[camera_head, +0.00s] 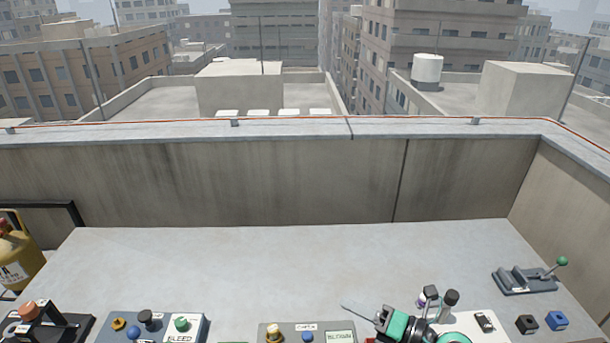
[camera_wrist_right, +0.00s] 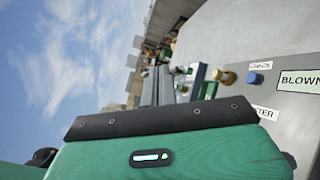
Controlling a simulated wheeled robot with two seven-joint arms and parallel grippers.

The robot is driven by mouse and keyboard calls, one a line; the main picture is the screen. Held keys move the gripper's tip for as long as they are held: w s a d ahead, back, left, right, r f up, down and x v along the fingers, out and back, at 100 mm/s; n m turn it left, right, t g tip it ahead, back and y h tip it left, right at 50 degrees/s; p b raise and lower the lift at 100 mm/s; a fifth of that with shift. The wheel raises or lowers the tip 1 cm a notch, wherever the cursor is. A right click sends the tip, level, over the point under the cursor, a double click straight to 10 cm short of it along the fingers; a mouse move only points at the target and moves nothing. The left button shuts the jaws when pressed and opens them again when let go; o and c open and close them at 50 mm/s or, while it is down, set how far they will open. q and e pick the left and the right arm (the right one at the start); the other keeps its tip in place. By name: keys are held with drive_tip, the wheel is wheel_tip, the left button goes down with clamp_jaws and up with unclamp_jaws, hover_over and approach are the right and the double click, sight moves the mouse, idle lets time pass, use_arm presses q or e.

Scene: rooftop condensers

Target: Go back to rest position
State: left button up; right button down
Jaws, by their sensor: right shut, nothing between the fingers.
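My right gripper (camera_head: 347,307) is at the bottom of the head view, right of centre. Its green and dark body lies above the panels and its thin grey fingers point left. In the right wrist view the fingers (camera_wrist_right: 157,85) are together with nothing between them, above a green housing. The tips are apart from the panel parts as far as I can see. My left gripper is not in the head view.
A panel marked BLEED (camera_head: 203,326) with knobs stands at lower left, and a middle panel (camera_head: 265,327) has a brass knob. A green-knobbed lever unit (camera_head: 527,281) stands at right. A yellow cylinder (camera_head: 17,258) is at far left. The roof surface (camera_head: 270,260) behind is clear up to the parapet (camera_head: 270,185).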

drive_tip(key=d+r+m+t+h, duration=0.6)
drive_tip(key=d+m+t+h, duration=0.45)
drive_tip(key=m, duration=0.75)
drive_tip(key=s+d+f+m+g+h, duration=0.45)
drive_tip(key=d+f+m+h, duration=0.3)
drive_tip(key=f+m, duration=0.35)
drive_tip(key=s+a+f+m+g+y, duration=0.25)
drive_tip(key=s+f+g, duration=0.3)
drive_tip(key=s, duration=0.35)
drive_tip(key=s+a+f+m+g+y, duration=0.1)
drive_tip(key=s+a+f+m+g, duration=0.15)
drive_tip(key=s+f+g, duration=0.4)
wheel_tip(320, 180, down, 30)
drive_tip(key=s+g, duration=0.1)
drive_tip(key=s, duration=0.2)
drive_tip(key=s+d+f+n+g, duration=0.1)
drive_tip(key=s+d+f, duration=0.2)
drive_tip(key=s+f, duration=1.5)
drive_tip(key=shift+s+f, duration=0.35)
drive_tip(key=shift+f, duration=0.15)
